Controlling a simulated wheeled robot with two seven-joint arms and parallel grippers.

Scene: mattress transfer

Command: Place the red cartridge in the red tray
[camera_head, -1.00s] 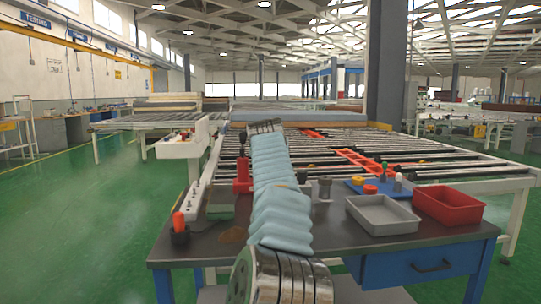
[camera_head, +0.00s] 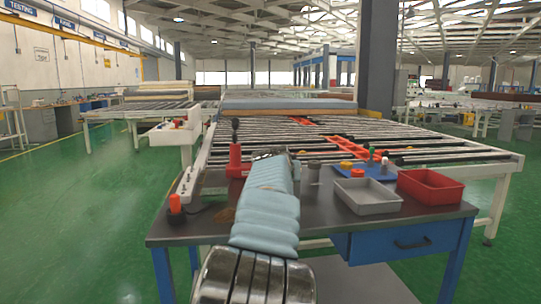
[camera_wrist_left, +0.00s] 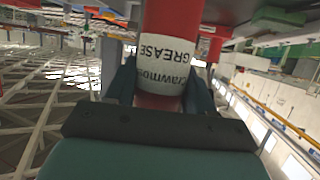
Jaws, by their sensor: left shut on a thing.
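The red cartridge (camera_wrist_left: 172,30) has a white label reading GREASE, upside down in the left wrist view. My left gripper (camera_wrist_left: 160,88) is shut on it, with a dark finger on either side. In the head view my left arm reaches over the workbench, and its sleeve and wrist hide the fingers and the cartridge. The red tray (camera_head: 431,188) stands on the right end of the workbench, to the right of my left arm, and looks empty. My right gripper is not in view.
A grey tray (camera_head: 366,197) stands just left of the red tray. Behind it is a blue mat (camera_head: 352,172) with small parts. A red tool with a black top (camera_head: 235,160) stands left of my wrist. An orange-topped item (camera_head: 175,204) is at the workbench's left corner.

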